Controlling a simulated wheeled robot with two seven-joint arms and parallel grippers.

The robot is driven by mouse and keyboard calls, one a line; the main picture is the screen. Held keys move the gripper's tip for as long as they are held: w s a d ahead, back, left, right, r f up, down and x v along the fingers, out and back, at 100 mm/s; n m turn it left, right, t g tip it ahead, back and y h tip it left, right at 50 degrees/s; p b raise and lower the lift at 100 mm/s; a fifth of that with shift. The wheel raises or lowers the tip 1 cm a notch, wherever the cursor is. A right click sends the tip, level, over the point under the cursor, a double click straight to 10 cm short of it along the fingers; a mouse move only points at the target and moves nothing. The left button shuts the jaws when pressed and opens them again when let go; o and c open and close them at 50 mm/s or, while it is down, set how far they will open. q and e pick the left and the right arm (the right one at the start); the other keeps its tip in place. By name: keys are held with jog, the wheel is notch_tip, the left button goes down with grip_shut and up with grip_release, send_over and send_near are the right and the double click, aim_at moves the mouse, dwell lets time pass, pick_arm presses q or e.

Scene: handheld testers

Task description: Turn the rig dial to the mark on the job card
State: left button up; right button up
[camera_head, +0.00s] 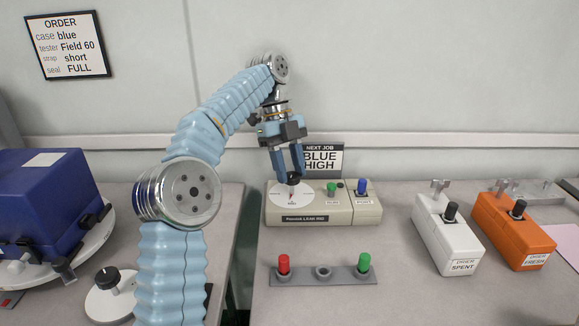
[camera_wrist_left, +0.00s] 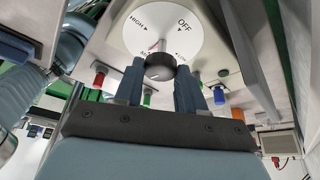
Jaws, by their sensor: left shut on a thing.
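The rig (camera_head: 345,213) is a beige box with a white dial plate and a dark dial knob (camera_head: 293,180). My left gripper (camera_head: 291,172) comes down from above and is shut on the knob. In the left wrist view the knob (camera_wrist_left: 160,67) sits between the fingertips. The dial plate (camera_wrist_left: 163,25) there reads HIGH and OFF, with smaller marks partly hidden by the knob. I cannot tell clearly which mark the knob points to. The job card (camera_head: 322,160) behind the rig reads NEXT JOB, BLUE HIGH; the gripper partly overlaps it. My right gripper is not in view.
A grey rack (camera_head: 323,275) in front holds a red and a green plug. White (camera_head: 447,237) and orange (camera_head: 515,233) testers stand right.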

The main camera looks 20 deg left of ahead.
pick_arm(q)
jog(key=o, duration=1)
jog(key=shift+o, duration=0.2)
